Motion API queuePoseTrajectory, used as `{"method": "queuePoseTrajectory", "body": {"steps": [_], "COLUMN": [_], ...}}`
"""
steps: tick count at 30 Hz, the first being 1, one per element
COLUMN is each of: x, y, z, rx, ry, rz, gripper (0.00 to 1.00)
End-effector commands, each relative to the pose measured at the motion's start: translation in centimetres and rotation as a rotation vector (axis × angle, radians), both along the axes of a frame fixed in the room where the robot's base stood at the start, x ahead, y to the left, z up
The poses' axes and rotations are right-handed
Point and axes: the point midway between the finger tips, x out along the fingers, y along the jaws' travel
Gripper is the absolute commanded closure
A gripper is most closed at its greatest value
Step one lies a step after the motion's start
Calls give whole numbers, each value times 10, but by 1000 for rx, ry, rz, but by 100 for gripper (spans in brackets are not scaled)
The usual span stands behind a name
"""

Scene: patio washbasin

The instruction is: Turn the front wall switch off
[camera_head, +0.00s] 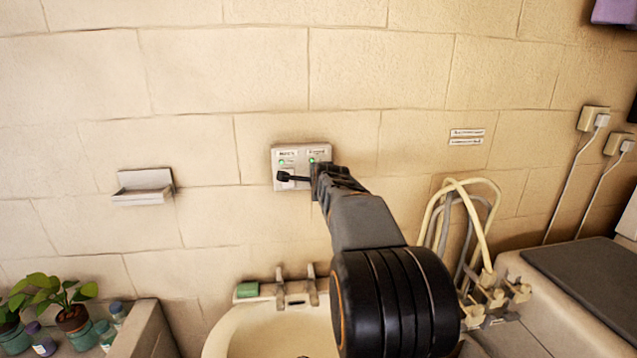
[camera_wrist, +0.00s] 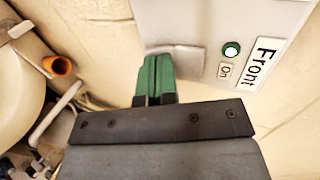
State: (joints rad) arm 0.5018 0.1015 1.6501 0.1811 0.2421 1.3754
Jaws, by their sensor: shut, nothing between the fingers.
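A pale grey switch panel (camera_head: 288,155) is fixed to the tiled wall. It carries two labelled halves, each with a green light lit. The wrist view shows the "Front" label (camera_wrist: 264,66) beside a lit green light (camera_wrist: 231,49) marked "On". My gripper (camera_head: 318,174) is at the panel's right half and covers much of it in the head view. Its green fingertips (camera_wrist: 154,78) are shut with nothing between them, close to the panel face. The front switch's lever is not clearly visible, and I cannot tell whether the fingers touch it. A dark lever-like part (camera_head: 292,177) shows on the left half.
A washbasin (camera_head: 240,325) with taps and a green soap bar (camera_head: 247,289) stands below. A small wall shelf (camera_head: 144,187) is at left. A looped hose (camera_head: 462,186) hangs at right. Potted plants (camera_head: 72,316) stand lower left. The wall around the panel is clear.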

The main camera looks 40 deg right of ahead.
Motion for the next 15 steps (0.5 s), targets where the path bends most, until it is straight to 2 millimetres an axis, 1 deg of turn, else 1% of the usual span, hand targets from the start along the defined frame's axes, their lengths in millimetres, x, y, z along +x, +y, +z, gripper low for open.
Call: {"method": "queuePoseTrajectory", "body": {"steps": [5,9,15], "x": [2,6,9], "y": [-1,-3,-4], "z": [-7,-16,-20], "rx": [-10,-38,-80], "ry": [-21,-81,-168], "rz": [1,1,1], "gripper": [100,100,100]}}
